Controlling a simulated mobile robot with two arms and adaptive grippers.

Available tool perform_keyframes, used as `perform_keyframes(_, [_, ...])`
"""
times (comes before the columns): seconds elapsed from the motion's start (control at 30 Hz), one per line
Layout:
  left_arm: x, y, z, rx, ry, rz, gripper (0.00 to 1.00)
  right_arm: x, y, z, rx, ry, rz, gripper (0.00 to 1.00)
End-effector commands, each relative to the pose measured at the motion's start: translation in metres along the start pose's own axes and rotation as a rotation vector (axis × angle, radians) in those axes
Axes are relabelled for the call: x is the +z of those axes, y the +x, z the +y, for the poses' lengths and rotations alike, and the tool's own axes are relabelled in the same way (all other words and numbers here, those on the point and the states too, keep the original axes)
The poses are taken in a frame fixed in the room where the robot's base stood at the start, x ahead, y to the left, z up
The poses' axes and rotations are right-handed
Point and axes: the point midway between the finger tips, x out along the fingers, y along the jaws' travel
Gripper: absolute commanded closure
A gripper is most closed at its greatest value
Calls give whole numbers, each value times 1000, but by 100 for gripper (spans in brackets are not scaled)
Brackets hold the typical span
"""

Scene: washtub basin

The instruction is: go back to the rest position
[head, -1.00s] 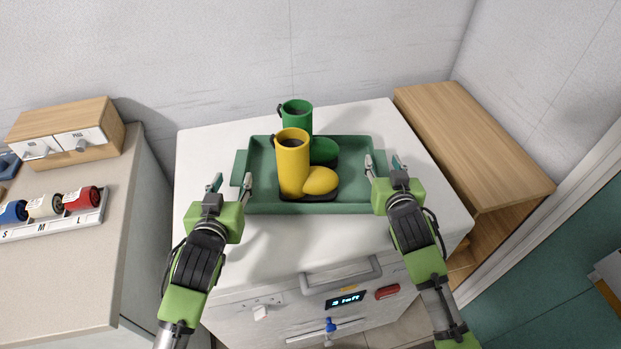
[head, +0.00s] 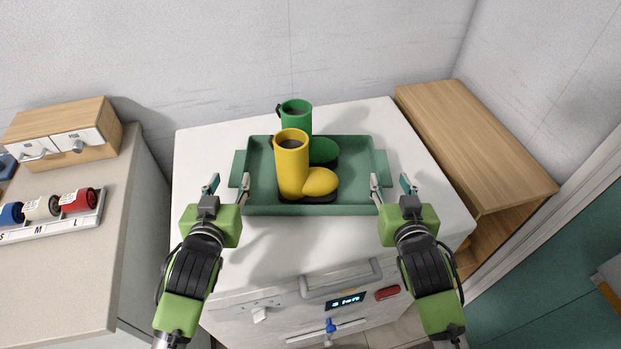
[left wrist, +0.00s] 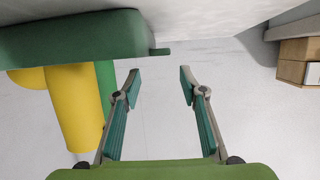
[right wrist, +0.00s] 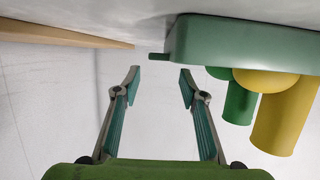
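My left gripper (head: 226,188) is open and empty, at the left end of the green tray (head: 350,209). Its fingers also show apart in the left wrist view (left wrist: 160,85). My right gripper (head: 391,184) is open and empty at the tray's right end, and its fingers show apart in the right wrist view (right wrist: 158,85). The tray lies on the white-topped cabinet (head: 290,240). A yellow boot (head: 291,170) and a green boot (head: 297,116) stand upright in the tray, the green one behind.
A counter (head: 90,260) on the left holds a wooden drawer box (head: 98,117) and a rack of coloured rolls (head: 62,228). A wooden shelf unit (head: 470,140) stands on the right. The cabinet front has a handle (head: 340,280) and a lit display (head: 346,301).

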Motion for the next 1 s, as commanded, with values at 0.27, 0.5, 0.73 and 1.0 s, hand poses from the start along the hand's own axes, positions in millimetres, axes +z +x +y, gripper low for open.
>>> perform_keyframes(0.27, [-1,0,0,0,0,0,61,-4,-6,1,2,-1,7,61])
perform_keyframes(0.5, [-1,0,0,0,0,0,61,-5,-6,1,2,-2,9,61])
perform_keyframes(0.73, [-10,-3,0,0,0,1,61,-14,-9,1,2,-2,10,61])
perform_keyframes(1.0, [-55,-19,0,0,0,0,61,-59,-25,1,3,-2,9,61])
